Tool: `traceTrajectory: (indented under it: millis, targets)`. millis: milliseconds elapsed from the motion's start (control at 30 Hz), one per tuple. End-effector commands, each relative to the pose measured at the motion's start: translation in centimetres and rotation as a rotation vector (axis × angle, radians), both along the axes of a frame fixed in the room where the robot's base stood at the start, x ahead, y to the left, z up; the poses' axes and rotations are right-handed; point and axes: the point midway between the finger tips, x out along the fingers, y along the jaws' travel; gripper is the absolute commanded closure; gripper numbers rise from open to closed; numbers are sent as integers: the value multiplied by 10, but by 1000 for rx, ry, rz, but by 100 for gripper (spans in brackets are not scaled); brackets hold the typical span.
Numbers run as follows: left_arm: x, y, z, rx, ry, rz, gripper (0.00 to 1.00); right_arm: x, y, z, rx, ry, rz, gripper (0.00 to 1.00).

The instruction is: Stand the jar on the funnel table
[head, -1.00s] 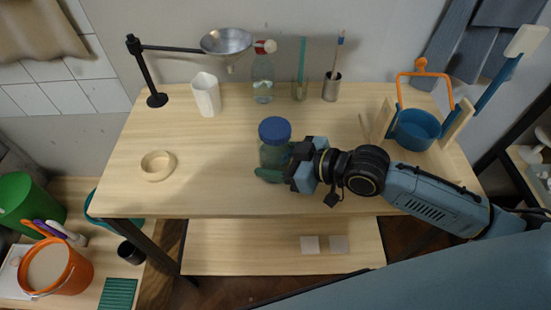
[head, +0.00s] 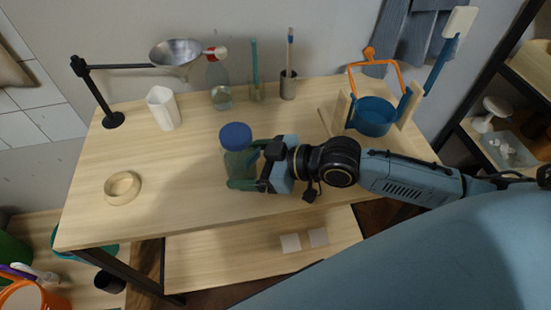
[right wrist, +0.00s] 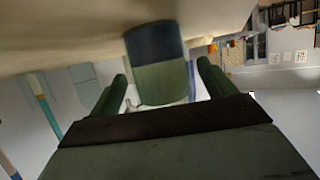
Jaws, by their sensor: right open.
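The jar (head: 240,166) is greenish and see-through with a blue lid. It stands upright on the pale wooden table that bears the funnel (head: 175,55), the funnel table (head: 205,150), near its front middle. My right gripper (head: 243,168) comes in from the right at the jar's side, its green fingers open. In the right wrist view the jar (right wrist: 160,82) shows between and beyond the two spread fingers (right wrist: 162,75), with a gap on each side. The far side of the jar is hidden. My left gripper is not in view.
A wooden ring (head: 122,187) lies at the left. A white cup (head: 163,108), a bottle (head: 220,92) and a brush holder (head: 288,86) stand along the back. The table's left middle is clear.

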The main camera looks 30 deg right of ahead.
Motion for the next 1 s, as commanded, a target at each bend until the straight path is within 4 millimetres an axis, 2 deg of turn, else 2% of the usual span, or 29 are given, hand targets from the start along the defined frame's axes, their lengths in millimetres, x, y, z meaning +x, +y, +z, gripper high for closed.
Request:
traceTrajectory:
  millis: [300,433,700,1000]
  targets:
    - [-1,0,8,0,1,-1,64,-41,-44,24,-6,3,1,18]
    - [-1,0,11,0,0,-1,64,-53,-56,31,-4,4,0,18]
    - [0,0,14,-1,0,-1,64,-63,-68,39,0,1,1,18]
    - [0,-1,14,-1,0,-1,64,-64,-69,40,1,-1,2,18]
